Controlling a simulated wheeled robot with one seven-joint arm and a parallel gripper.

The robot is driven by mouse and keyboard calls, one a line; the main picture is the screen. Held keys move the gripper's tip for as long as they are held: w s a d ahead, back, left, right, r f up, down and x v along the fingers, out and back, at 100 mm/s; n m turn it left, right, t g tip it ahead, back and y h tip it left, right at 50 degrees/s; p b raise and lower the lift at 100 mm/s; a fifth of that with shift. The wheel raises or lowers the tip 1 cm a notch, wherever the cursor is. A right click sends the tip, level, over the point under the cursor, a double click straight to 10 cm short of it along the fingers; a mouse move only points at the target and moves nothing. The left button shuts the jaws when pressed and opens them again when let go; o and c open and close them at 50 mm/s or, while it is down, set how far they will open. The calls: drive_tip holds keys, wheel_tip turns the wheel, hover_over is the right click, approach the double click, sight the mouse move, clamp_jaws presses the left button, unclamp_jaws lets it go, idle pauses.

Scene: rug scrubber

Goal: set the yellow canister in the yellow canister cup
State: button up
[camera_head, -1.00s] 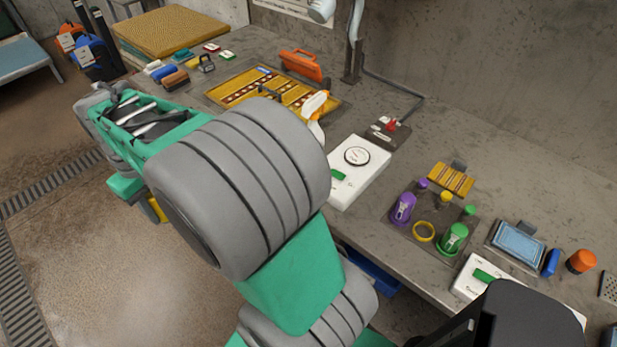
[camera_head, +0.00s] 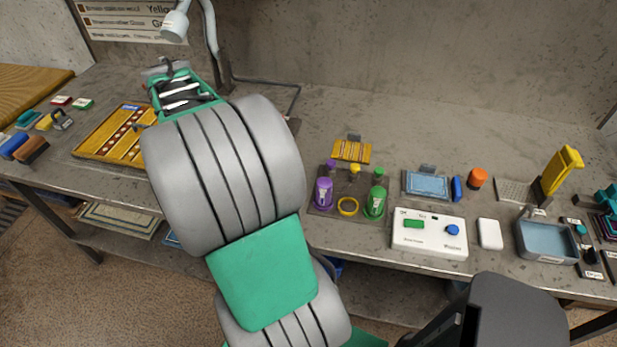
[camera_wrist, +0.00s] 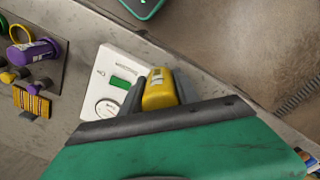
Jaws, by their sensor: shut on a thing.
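My gripper (camera_wrist: 157,92) is shut on the yellow canister (camera_wrist: 160,88) in the wrist view, with a dark finger on each side of it. The canister is near a white box with a green switch and a round dial. The yellow canister cup (camera_head: 348,206) is an empty yellow ring on a dark tray (camera_head: 324,209) in the head view, between the purple canister (camera_head: 324,192) and the green canister (camera_head: 374,201). The ring also shows at the left edge of the wrist view (camera_wrist: 20,33), apart from the gripper. My arm hides my gripper in the head view.
Small purple, yellow and green knobs stand behind the canisters. A white panel (camera_head: 430,234) with a green switch and blue knob is right of the tray. A yellow slatted pad (camera_head: 352,151) lies behind it. A lamp (camera_head: 174,26) rises at the back left.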

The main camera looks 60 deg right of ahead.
drive_tip(key=s+d+m, duration=1.3)
drive_tip(key=s+d, duration=0.8)
drive_tip(key=s, duration=0.4)
drive_tip(key=shift+m, duration=0.7)
drive_tip(key=shift+s+a+f+b, duration=0.4)
drive_tip(key=shift+s+f+b, duration=0.4)
drive_tip(key=shift+f, duration=0.95)
drive_tip(key=shift+s+a+f+b, duration=0.4)
drive_tip(key=shift+s+f+b, duration=0.4)
drive_tip(key=shift+f, duration=1)
drive_tip(key=shift+s+a+f+b, duration=0.4)
drive_tip(key=shift+s+f+b, duration=0.4)
drive_tip(key=shift+f, duration=0.95)
drive_tip(key=shift+f+b, duration=0.3)
drive_tip(key=shift+f, duration=0.35)
drive_tip(key=o, duration=1.3)
drive_tip(key=shift+o, duration=0.2)
drive_tip(key=shift+r, duration=0.1)
wheel_tip(320, 180, up, 10)
drive_tip(key=p, duration=0.1)
drive_tip(key=shift+f, duration=0.25)
